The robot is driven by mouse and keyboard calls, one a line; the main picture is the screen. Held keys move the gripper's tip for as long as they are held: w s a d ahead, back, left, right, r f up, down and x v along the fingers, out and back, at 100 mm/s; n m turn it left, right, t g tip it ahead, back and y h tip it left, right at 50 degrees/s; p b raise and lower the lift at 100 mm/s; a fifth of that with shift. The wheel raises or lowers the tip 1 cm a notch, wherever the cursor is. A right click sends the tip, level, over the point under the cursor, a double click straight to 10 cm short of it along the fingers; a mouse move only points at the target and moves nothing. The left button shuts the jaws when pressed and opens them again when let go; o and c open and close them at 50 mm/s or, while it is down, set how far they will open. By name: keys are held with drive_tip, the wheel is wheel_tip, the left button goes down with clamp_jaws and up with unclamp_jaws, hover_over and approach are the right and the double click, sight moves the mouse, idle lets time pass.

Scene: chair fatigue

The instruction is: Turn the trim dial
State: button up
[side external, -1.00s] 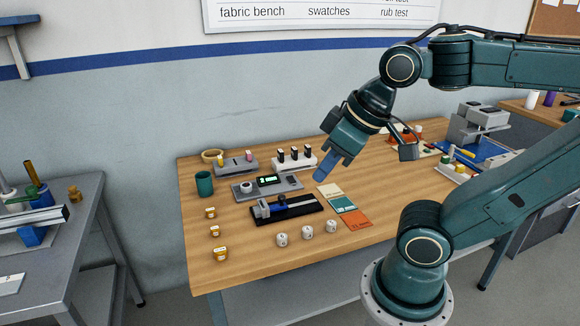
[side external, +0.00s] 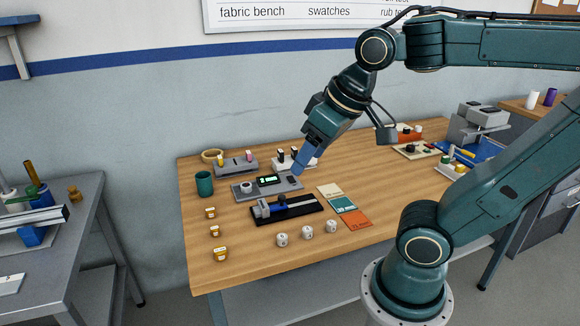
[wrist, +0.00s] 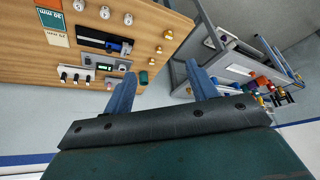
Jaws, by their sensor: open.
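A grey control panel (side external: 268,193) with a small green-lit display (side external: 268,180) lies on the wooden bench. A pale round dial (side external: 246,188) sits at the panel's left end and a dark switch at its right end. In the wrist view the panel shows small at upper left, with the display (wrist: 104,67) and the dial (wrist: 122,68) both visible. My gripper (side external: 300,163) is open and empty, with its blue fingers pointing down left. In the side view it appears above the panel's right end, apart from the dial. Its fingers also show in the wrist view (wrist: 163,84).
A black-based slide fixture (side external: 286,206) lies in front of the panel. Behind stand a grey block with pegs (side external: 236,164) and a white rack (side external: 299,163). A green cup (side external: 204,184) is left of the panel. White knobs, brass-coloured pots and swatch cards (side external: 343,205) lie around.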

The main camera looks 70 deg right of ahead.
drive_tip(key=w+d+r+m+g+h, duration=0.15)
drive_tip(key=w+d+m, duration=0.35)
drive_tip(key=w, duration=0.6)
drive_tip(key=m+g+h, duration=0.3)
drive_tip(key=m+g, duration=0.1)
drive_tip(key=m, duration=0.9)
hover_over(246, 185)
drive_tip(key=a, duration=0.6)
wheel_tip(246, 185, down, 20)
drive_tip(key=shift+w+d+f, duration=0.2)
drive_tip(key=shift+w+d, duration=0.05)
drive_tip(key=shift+w, duration=0.1)
drive_tip(key=shift+y, duration=0.25)
drive_tip(key=shift+s+x, duration=0.1)
drive_tip(key=shift+x, duration=3.35)
drive_tip(key=shift+s+x, duration=0.15)
drive_tip(key=shift+x, duration=3.25)
